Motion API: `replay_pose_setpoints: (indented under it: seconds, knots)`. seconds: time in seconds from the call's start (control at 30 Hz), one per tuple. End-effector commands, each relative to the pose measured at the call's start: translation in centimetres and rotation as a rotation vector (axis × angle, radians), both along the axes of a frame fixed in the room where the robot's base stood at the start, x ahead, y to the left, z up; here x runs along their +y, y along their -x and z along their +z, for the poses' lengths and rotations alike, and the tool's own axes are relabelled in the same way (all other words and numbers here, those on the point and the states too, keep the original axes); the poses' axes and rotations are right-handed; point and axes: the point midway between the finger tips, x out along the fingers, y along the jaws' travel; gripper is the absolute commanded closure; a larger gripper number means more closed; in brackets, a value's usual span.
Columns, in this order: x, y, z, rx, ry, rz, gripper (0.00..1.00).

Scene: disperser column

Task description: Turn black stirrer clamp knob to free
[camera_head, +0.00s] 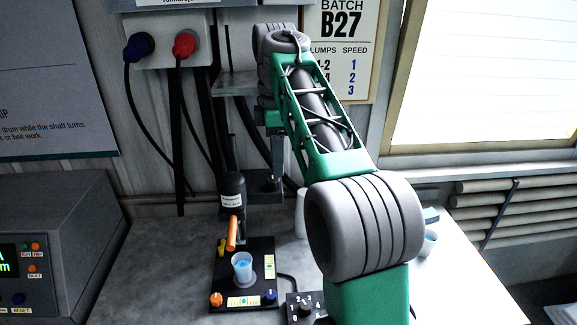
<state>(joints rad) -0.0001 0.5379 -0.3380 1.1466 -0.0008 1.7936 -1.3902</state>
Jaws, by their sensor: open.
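My arm reaches from the lower right up to the back, and its wrist bends down beside the disperser column. My gripper (268,172) is small and dark there; it is open, and its fingertips are hard to make out. The disperser's dark stirrer body (232,186) with a white label stands just left of it. I cannot pick out the black clamp knob among the dark parts around the column, nor tell whether my gripper touches it.
The black stand base (239,303) bears a cup of blue liquid (242,268), an orange knob (216,299) and a blue knob (270,297). A dial box (305,307) is beside it. An instrument (45,245) stands left. Cables hang from the wall box (160,45). The left bench surface (150,265) is clear.

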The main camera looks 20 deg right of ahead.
Motion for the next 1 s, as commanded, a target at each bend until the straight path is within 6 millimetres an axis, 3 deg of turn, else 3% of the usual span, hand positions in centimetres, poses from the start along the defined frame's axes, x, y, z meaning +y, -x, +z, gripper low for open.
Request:
replay_pose_setpoints:
  seconds: [0.2, 0.4, 0.83, 1.0]
  knots:
    - [0.0, 5.5, 2.4, -0.003, 0.001, 0.000, 0.47]
    - [0.0, 8.9, 4.2, -0.001, 0.000, -0.001, 0.47]
    - [0.0, 9.7, 4.5, -0.002, 0.000, -0.014, 0.47]
    - [0.0, 10.7, 1.8, -0.058, -0.007, -0.220, 0.47]
